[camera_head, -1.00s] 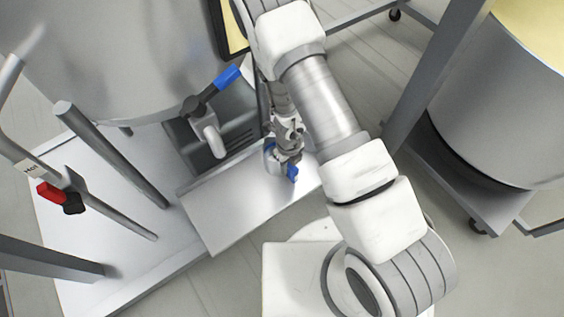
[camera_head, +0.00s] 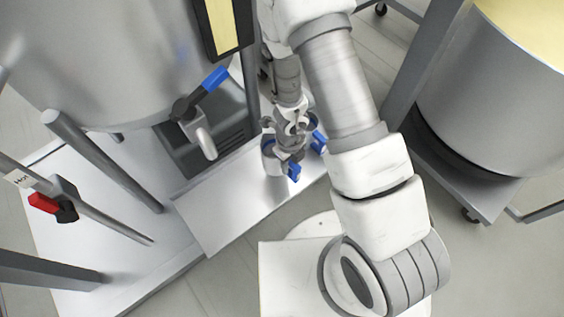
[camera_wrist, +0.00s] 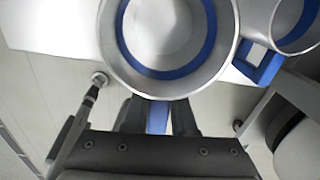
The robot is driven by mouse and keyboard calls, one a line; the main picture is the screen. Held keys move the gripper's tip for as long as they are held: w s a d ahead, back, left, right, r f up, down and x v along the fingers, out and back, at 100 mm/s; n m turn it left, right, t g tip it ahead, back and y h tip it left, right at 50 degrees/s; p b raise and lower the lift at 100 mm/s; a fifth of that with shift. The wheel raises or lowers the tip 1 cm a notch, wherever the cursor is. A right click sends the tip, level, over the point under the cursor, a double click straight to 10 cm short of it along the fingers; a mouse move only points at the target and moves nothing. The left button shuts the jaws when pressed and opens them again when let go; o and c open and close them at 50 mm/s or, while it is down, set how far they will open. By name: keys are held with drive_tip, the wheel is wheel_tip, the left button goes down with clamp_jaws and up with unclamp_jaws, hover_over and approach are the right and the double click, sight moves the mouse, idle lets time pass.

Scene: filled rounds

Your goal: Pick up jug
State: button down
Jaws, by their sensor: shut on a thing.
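A round metal jug (camera_wrist: 115,55) with a blue inner band fills the top middle of the wrist view, seen from above. My gripper (camera_wrist: 157,122) is shut on its blue handle, which shows between the dark fingers. A second, similar jug (camera_wrist: 298,28) with a blue handle stands close at the upper right. In the head view, my gripper (camera_head: 288,132) is over the metal shelf, near two blue handles, one lower (camera_head: 294,172) and one to the right (camera_head: 319,142). My wrist partly hides the jugs there, and I cannot tell which is the held one.
The metal shelf (camera_head: 215,215) is clear on its left. A large steel tank (camera_head: 100,60) with a blue-handled tap (camera_head: 205,135) stands behind it. Slanted metal posts and a red lever (camera_head: 43,203) are at left. A steel vessel (camera_head: 500,110) on a wheeled frame is at right.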

drive_tip(key=s+d+r, duration=0.4)
drive_tip(key=s+r, duration=0.2)
drive_tip(key=r, duration=0.1)
drive_tip(key=shift+s+r+p, duration=0.3)
drive_tip(key=shift+p, duration=0.05)
drive_tip(key=shift+a+f, duration=0.1)
idle(0.4)
